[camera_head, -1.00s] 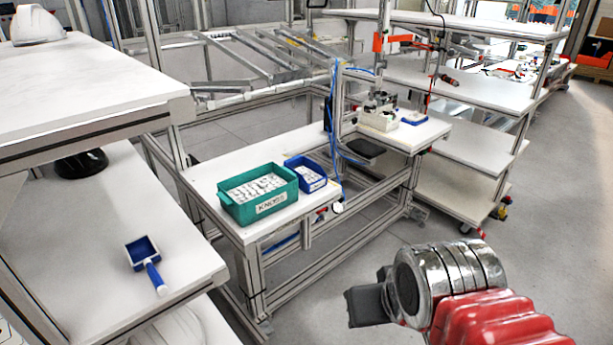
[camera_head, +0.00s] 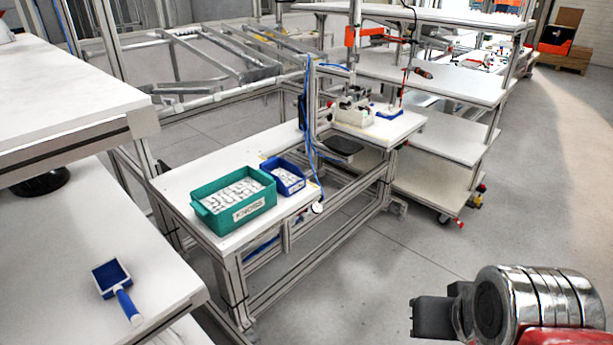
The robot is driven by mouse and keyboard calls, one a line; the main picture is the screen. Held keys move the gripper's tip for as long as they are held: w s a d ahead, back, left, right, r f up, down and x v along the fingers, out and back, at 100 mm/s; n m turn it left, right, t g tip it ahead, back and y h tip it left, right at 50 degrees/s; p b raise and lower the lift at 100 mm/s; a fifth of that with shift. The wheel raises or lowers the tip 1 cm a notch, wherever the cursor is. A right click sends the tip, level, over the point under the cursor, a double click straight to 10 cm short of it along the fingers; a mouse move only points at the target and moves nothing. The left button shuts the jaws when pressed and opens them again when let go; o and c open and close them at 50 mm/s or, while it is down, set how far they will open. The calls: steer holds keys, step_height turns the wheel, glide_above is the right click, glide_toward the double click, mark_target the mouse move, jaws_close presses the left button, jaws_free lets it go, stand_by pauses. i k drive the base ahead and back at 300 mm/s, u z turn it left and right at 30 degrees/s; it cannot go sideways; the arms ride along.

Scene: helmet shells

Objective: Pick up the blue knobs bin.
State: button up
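A small blue bin (camera_head: 291,187) with white pieces inside stands on the white workbench (camera_head: 180,178). It is just right of and behind a larger teal bin (camera_head: 222,222), which also holds white pieces and has a label that seems to read KNOBS. My gripper (camera_head: 434,317) shows as a dark grey end on my silver and red arm at the bottom right. It is well away from both bins, over the floor in the picture. Its fingers cannot be made out clearly.
A blue dustpan-like tool (camera_head: 112,278) lies on the white shelf at left. A fixture (camera_head: 353,107) and blue cables (camera_head: 309,130) stand behind the blue bin. Tiered white shelves (camera_head: 460,85) are at back right. Floor (camera_head: 390,255) right of the bench is clear.

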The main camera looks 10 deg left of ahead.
mark_target(289, 179)
steer(key=z, duration=0.7)
steer(key=i, duration=2.4)
steer(key=u, duration=1.55)
